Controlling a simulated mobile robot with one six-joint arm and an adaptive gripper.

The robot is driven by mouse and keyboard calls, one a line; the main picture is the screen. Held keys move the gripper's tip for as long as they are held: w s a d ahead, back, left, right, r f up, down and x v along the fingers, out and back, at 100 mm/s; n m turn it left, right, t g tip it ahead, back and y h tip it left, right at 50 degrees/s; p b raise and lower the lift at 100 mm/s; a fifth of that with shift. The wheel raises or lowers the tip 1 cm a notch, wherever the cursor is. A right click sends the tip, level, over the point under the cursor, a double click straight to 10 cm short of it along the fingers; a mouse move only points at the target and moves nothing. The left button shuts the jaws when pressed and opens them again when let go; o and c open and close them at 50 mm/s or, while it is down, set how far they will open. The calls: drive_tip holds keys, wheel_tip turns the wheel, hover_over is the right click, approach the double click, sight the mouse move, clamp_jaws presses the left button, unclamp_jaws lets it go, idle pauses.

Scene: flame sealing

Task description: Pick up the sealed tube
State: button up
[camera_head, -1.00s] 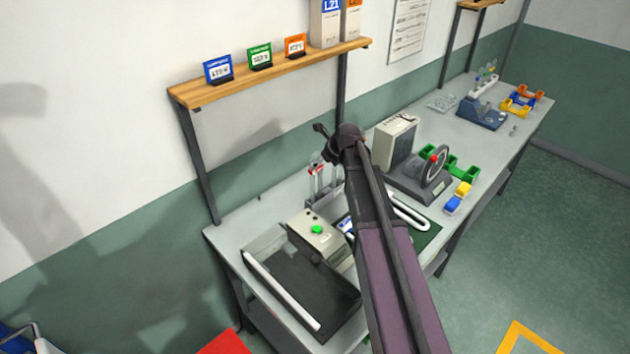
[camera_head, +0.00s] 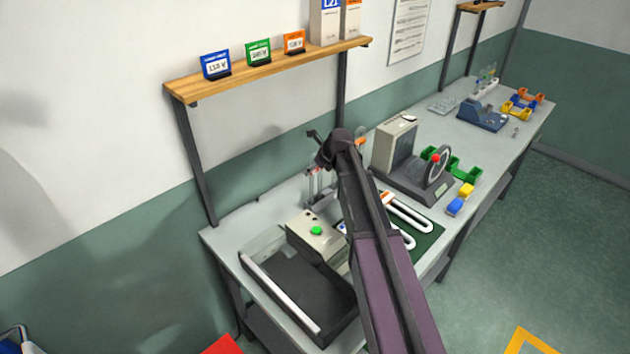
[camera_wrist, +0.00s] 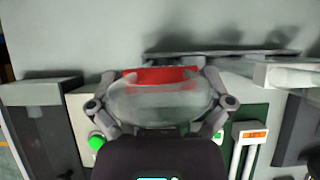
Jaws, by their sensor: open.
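A clear, rounded glass body (camera_wrist: 160,102), which looks like a tube seen from very close, fills the space between my gripper's fingers in the wrist view. A red band (camera_wrist: 160,75) lies at its far side. My gripper (camera_wrist: 157,80) is open, with one finger on each side of the glass; I cannot tell whether they touch it. In the head view my gripper (camera_head: 316,150) is above the tube rack area, where thin upright glass tubes (camera_head: 314,182) with red parts show. I cannot tell which one is sealed. My arm hides part of this area.
A grey box with a green button (camera_head: 316,231) and a dark tray (camera_head: 290,285) stand in front. A press-like device with a wheel (camera_head: 425,170) and a beige box (camera_head: 394,145) stand to the right. A wooden shelf (camera_head: 270,68) hangs above at the wall.

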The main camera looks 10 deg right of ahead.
sight(316, 153)
drive_tip(key=c, duration=0.9)
drive_tip(key=shift+r, duration=0.15)
wheel_tip(316, 153, up, 10)
drive_tip(key=p, duration=1)
idle(0.5)
